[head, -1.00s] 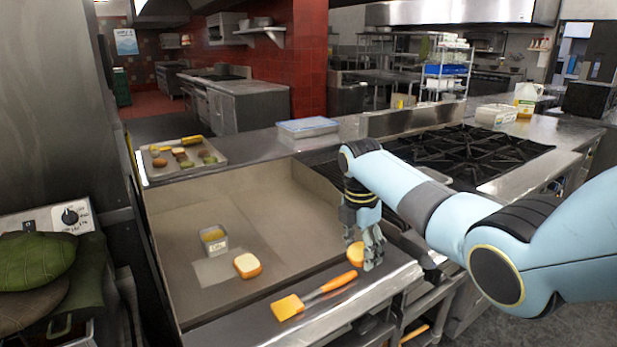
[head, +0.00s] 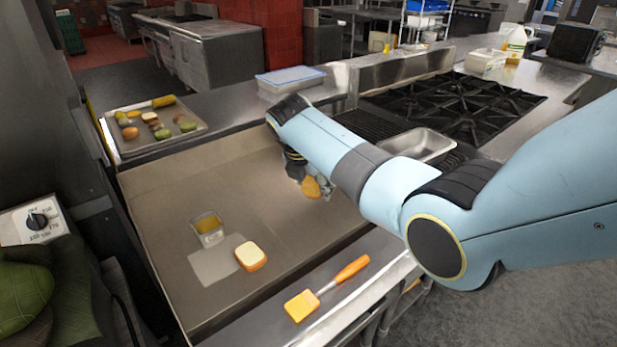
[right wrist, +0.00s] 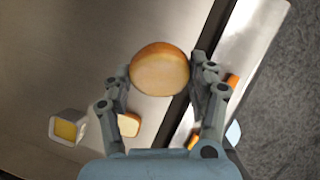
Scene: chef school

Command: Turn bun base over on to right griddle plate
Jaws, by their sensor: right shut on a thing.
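My right gripper (head: 318,187) is shut on a round bun base (head: 311,187), over the right part of the griddle plate (head: 190,170). In the right wrist view the bun base (right wrist: 160,69) sits between the two fingers (right wrist: 160,80), with a pale face toward the camera and a browner rim at its upper edge. Another bread piece (head: 250,256), pale on top with an orange-brown side, lies on the lighter square of the griddle. My left gripper is not in view.
A small metal tub (head: 208,229) with yellow contents stands on the griddle. A brush with orange head and handle (head: 325,289) lies on the front steel ledge. A food tray (head: 152,128) stands behind left. Burners (head: 455,110) and a steel pan (head: 418,144) are at right.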

